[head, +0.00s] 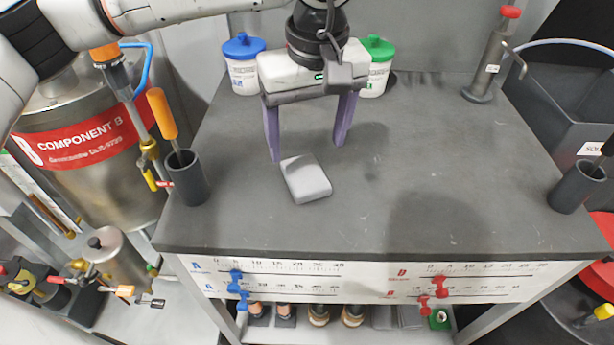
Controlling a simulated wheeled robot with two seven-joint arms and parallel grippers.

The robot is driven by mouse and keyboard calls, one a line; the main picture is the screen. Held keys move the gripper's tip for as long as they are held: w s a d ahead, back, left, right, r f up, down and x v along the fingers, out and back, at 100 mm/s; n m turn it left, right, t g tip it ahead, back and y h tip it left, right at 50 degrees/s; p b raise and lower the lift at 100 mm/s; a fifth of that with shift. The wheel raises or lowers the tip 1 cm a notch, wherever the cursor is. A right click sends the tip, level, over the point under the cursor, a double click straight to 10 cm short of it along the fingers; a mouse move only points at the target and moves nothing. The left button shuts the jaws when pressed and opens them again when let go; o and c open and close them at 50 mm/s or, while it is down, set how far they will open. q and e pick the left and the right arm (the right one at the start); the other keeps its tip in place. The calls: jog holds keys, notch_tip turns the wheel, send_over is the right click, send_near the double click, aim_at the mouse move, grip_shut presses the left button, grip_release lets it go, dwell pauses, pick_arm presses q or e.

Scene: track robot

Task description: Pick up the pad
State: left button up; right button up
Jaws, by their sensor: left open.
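A light grey, rounded rectangular pad (306,180) lies flat on the dark grey bench top (430,160), left of its middle. My left gripper (309,150) hangs above the bench, just behind the pad in the picture. Its two purple fingers are wide apart with nothing between them. The left fingertip comes close to the pad's far left corner; I cannot tell whether they touch. My right gripper is not in view.
A blue-lidded tub (243,75) and a green-lidded tub (377,78) stand at the back. A dark cup (187,183) with an orange-handled tool is at the left edge, another dark cup (575,190) at the right. The bench's middle and right are clear.

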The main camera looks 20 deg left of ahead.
aim_at(305, 174)
pick_arm(q)
jog(key=f, duration=0.7)
jog(key=shift+w+a+f, duration=0.2)
jog(key=shift+a+f, duration=0.1)
jog(key=shift+c, duration=0.3)
jog(key=c, duration=1.1)
jog(key=shift+c, duration=0.2)
jog(key=shift+r, duration=0.15)
notch_tip(305, 174, up, 10)
